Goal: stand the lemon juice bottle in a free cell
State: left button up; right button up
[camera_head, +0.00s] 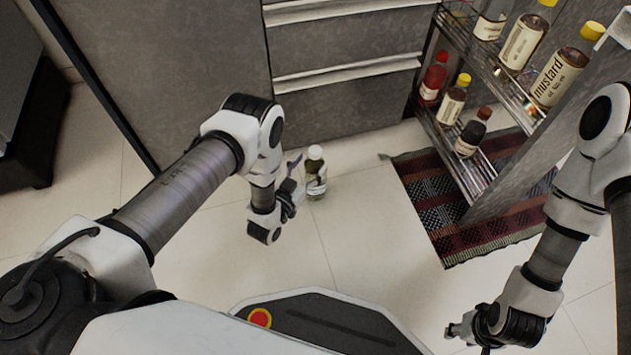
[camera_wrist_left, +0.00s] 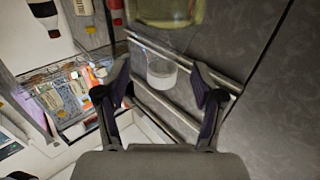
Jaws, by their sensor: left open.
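A bottle with a white cap and yellow-green contents (camera_head: 316,181) is upright above or on the floor tiles, by the grey drawers; its label is too small to read, and I cannot tell whether it touches the floor. My left gripper (camera_head: 291,190) is right beside it. In the left wrist view the bottle (camera_wrist_left: 165,12) is upside down, its cap between the open fingers (camera_wrist_left: 160,92), apart from both fingertips. A pull-out rack (camera_head: 447,150) at the right has bottles on two levels; the near end of its lower level looks bare. My right gripper (camera_head: 462,331) is low at the right, its opening unclear.
The lower level holds a red bottle (camera_head: 432,84), a yellow-capped bottle (camera_head: 452,104) and a dark bottle (camera_head: 469,139). A mustard bottle (camera_head: 556,78) and others stand on the upper level. A patterned rug (camera_head: 428,205) lies under the rack. Open tiles lie between.

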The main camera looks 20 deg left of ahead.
aim_at(312, 160)
pick_arm(q)
jog(key=x, duration=0.1)
jog(key=b+x, duration=0.1)
jog(key=x, duration=0.1)
jog(key=shift+w+a+f+b, duration=0.1)
jog(key=shift+w+f+b, duration=0.05)
jog(key=shift+f+b, duration=0.15)
jog(key=shift+w+r, duration=0.2)
jog(key=shift+w, duration=0.1)
jog(key=shift+r, duration=0.1)
pick_arm(e)
notch_tip(312, 160, down, 3)
jog(key=shift+r, duration=0.2)
pick_arm(q)
grip_shut()
pick_arm(e)
jog(key=shift+r, duration=0.1)
